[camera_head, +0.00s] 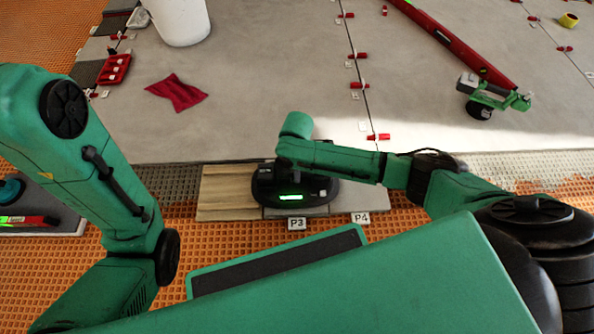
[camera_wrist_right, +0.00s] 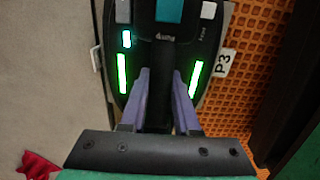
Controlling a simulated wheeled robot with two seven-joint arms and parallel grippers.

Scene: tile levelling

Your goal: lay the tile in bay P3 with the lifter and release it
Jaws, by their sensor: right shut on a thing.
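The lifter (camera_head: 290,192), a black oval pad with a lit green display, sits in the row of bays behind the P3 label (camera_head: 297,224). A grey tile (camera_head: 275,213) shows as a thin edge beneath it; most of it is hidden, and I cannot tell whether it lies flush. My right gripper is shut on the lifter; its purple fingers (camera_wrist_right: 163,90) show in the right wrist view, with the lifter (camera_wrist_right: 160,55) and its green lights between and ahead of them. The wrist hides them in the head view. My left arm shows, but its gripper is out of view.
A beige wood-look tile (camera_head: 228,192) lies left of the lifter; the P4 label (camera_head: 360,218) stands to the right. Behind are a red cloth (camera_head: 177,92), a white bucket (camera_head: 181,22), red clips (camera_head: 378,137), a long red level (camera_head: 455,45) and a green tool (camera_head: 492,95).

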